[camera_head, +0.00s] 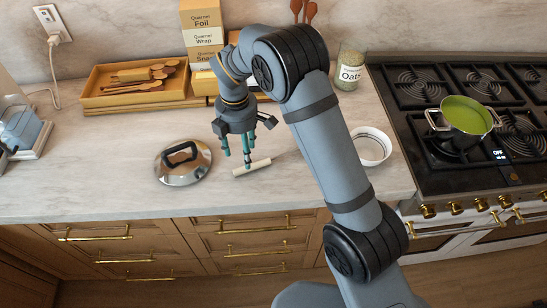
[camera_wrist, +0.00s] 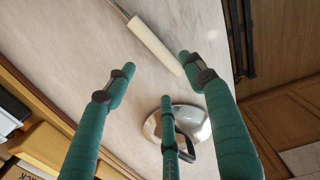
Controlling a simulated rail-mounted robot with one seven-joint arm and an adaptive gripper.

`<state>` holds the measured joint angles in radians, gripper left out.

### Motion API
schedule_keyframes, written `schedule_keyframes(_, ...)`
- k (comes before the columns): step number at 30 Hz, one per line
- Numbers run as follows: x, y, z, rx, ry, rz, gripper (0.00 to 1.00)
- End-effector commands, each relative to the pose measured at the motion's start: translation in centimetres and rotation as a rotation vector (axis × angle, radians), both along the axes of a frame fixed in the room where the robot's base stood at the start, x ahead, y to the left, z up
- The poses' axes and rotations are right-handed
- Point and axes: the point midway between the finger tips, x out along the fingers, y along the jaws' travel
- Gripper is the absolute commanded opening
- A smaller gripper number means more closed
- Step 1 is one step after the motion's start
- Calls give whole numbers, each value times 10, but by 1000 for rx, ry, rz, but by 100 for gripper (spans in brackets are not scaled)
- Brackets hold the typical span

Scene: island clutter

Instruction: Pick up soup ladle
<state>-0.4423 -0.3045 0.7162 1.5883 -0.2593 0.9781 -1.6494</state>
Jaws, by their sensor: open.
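The likely soup ladle lies on the marble counter, its cream handle (camera_head: 252,167) just below and right of my gripper's fingertips. In the wrist view the cream handle (camera_wrist: 154,45) lies beyond the fingertips, and a thin metal stem runs from it to the upper left edge. The ladle's bowl end is not visible; my arm covers that part of the counter in the head view. My gripper (camera_head: 238,157) has teal fingers pointing down at the counter. It also shows in the wrist view (camera_wrist: 157,70), open, with nothing held between the fingers.
A metal pot lid (camera_head: 184,162) with a dark handle lies left of the handle. A white bowl (camera_head: 372,146) stands right of my arm. Behind are a wooden utensil tray (camera_head: 97,101), stacked wrap boxes (camera_head: 203,37) and an oats jar (camera_head: 350,68). A pot (camera_head: 464,117) sits on the stove.

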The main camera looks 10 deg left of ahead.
Motion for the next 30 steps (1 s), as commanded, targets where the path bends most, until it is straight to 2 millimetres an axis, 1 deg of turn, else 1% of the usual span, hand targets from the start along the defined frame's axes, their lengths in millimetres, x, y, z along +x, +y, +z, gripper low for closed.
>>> schedule_keyframes(5, -4, -2, -13, -3, 3, -1, 54)
schedule_keyframes(9, -8, -5, -33, -4, 4, -2, 54)
schedule_keyframes(12, -7, -4, -47, -2, 2, -2, 54)
schedule_keyframes(15, -6, -4, -54, 0, 0, -2, 54)
schedule_keyframes(22, -6, -4, -56, 1, -1, -2, 53)
schedule_keyframes(30, -6, -4, -55, 1, -1, -2, 37)
